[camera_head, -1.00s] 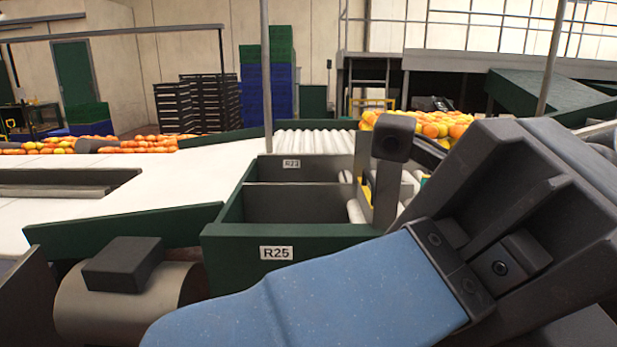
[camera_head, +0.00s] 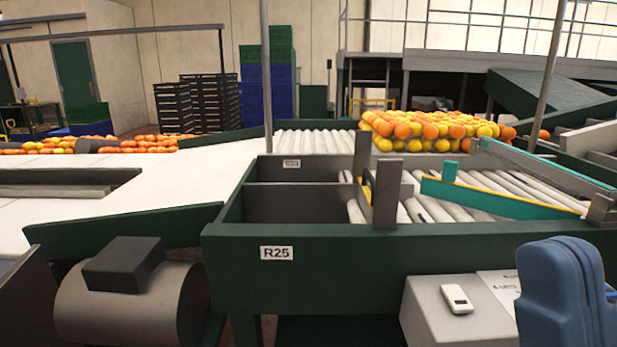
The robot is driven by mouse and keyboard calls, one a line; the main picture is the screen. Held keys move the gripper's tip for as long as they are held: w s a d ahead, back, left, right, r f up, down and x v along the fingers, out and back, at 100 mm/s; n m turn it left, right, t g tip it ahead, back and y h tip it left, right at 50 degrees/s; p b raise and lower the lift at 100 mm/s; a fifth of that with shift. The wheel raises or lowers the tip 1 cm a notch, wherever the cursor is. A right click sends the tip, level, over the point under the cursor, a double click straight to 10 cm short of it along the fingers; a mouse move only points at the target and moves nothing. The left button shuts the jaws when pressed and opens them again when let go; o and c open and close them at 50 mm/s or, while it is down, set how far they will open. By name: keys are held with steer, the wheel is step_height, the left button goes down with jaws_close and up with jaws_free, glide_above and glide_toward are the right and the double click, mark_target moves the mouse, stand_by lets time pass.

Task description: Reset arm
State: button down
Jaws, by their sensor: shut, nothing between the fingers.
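My gripper (camera_head: 568,290) shows at the lower right edge as blue fingers pointing upward. They lie close together, with nothing visible between them. The gripper's body and the rest of the arm are out of view below. The fingers stand in front of a light grey box (camera_head: 440,312) and to the right of a small white device lying on it (camera_head: 457,297). They touch nothing that I can make out.
A green-framed sorting bin labelled R25 (camera_head: 330,238) stands ahead, its visible compartments empty. Rollers (camera_head: 500,190) with a teal guide run to its right. Oranges and yellow fruit (camera_head: 430,130) are piled behind. A grey motor drum (camera_head: 130,300) sits at lower left.

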steer(key=s+d+f+m+g+h, duration=0.2)
steer(key=f+m+h, duration=0.15)
steer(key=f, duration=0.25)
steer(key=s+d+f+m+g+h, duration=0.1)
steer(key=s+f+m+g+h, duration=0.1)
steer(key=f+g+h, duration=0.3)
steer(key=s+d+f+m+h, duration=0.2)
steer(key=f+m+h, duration=0.1)
steer(key=f, duration=0.5)
steer(key=s+d+f+g, duration=0.4)
steer(key=s+f+g, duration=0.3)
steer(key=s+f, duration=0.3)
steer(key=shift+s+d+n+y, duration=0.4)
steer(key=shift+s+n+y, duration=0.05)
steer(key=shift+s, duration=0.65)
